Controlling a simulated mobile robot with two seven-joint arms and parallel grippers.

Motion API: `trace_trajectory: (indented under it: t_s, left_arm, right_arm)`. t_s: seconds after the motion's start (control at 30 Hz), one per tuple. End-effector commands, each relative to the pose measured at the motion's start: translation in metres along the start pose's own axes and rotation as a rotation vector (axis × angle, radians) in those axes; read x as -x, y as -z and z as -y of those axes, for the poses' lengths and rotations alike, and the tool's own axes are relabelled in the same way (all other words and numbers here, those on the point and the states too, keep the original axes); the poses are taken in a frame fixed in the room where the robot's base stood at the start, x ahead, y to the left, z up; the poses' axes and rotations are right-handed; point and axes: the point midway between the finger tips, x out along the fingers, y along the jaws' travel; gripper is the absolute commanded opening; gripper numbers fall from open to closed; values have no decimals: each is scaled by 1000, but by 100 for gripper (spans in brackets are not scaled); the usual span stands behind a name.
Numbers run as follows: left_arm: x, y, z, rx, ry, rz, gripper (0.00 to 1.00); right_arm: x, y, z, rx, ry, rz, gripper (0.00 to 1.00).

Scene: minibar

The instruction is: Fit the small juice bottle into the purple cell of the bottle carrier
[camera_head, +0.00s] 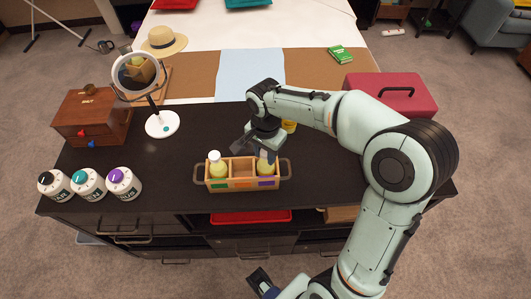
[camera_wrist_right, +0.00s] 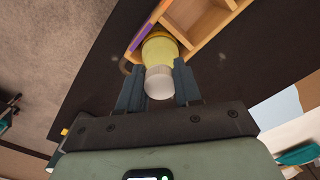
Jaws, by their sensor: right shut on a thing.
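The bottle carrier (camera_head: 217,187) is a wooden three-cell box with dark end handles, on the black counter. Its front has green, orange and purple labels (camera_head: 266,183). My right gripper (camera_head: 267,156) is shut on the small juice bottle (camera_head: 265,169), yellow-green with a white cap (camera_wrist_right: 158,82). The held bottle is upright at the purple right-hand cell, its lower part behind the front wall; I cannot tell whether it touches the cell floor. A similar white-capped bottle (camera_head: 217,166) stands in the green cell. The middle cell is empty. My left gripper (camera_head: 262,283) seems to show at the bottom edge, its fingers unclear.
Several labelled jars (camera_head: 89,184), a round mirror (camera_head: 162,124) and a wooden drawer box (camera_head: 92,119) stand left. A red case (camera_head: 391,93) is at the back right. A yellow item (camera_head: 289,126) is partly hidden behind my right arm.

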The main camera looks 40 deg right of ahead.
Motion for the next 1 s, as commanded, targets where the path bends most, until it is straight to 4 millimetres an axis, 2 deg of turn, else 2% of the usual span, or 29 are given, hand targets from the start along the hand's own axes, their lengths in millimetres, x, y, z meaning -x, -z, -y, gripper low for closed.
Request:
trace_trajectory:
  t_s: [0.43,0.47,0.5,0.53,0.83,1.0]
  left_arm:
    - [-4,0,2,0,0,1,43]
    - [-3,0,1,0,0,1,43]
    - [-3,0,1,0,0,1,43]
    - [-3,0,1,0,0,1,43]
    - [-2,0,1,0,0,0,43]
    - [3,0,-1,-1,0,-1,43]
  right_arm:
    - [-7,0,0,0,1,-1,0]
    - [-7,0,0,0,0,0,44]
    - [-6,0,0,0,0,0,57]
    - [-6,0,0,0,0,0,59]
    - [-4,0,0,0,1,-1,59]
    - [15,1,1,0,5,-3,59]
